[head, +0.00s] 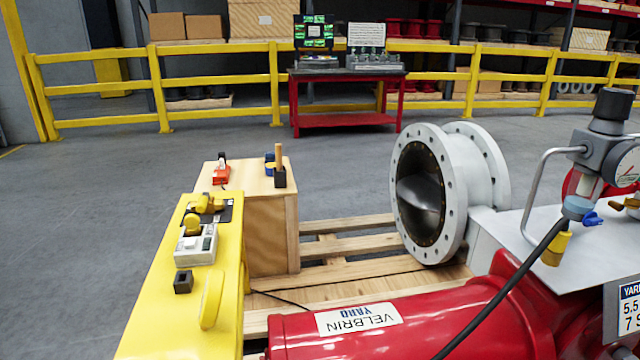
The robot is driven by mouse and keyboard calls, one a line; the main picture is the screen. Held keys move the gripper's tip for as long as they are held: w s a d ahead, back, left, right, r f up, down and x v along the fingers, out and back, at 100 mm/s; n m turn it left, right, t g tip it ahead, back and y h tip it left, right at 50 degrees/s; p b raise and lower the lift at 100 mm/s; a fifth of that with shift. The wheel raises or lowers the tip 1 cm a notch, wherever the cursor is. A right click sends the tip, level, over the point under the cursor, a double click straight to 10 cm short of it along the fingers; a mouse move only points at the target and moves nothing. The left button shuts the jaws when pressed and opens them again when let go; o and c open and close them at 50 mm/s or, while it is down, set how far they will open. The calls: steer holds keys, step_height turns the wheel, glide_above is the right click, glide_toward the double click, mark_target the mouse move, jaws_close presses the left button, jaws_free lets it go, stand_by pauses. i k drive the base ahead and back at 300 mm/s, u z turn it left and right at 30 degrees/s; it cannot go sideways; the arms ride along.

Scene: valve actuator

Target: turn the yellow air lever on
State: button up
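A small yellow lever-like part (556,248) hangs at a slant below the blue fitting (577,207) on the air line at the right. I take it for the yellow air lever, but its exact shape is hard to make out. A black hose runs from this fitting down to the left. A blue wing handle (592,218) sits just right of it. A pressure gauge (626,168) is at the right edge, beside a grey regulator with a black knob (612,104). My gripper is not in view, and nothing I can identify as it is near the lever.
The red actuator cylinder (410,310) fills the lower right. A white flanged valve (430,195) stands behind it on a wooden pallet (350,246). A yellow stand (160,310) and wooden box (268,235) are at left. Open floor lies behind, up to a yellow railing (220,80).

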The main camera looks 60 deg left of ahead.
mark_target(201, 207)
steer(key=u, duration=2.75)
steer(key=k, duration=0.5)
steer(key=u, duration=1.45)
steer(key=i, duration=4.1)
steer(key=z, duration=1.7)
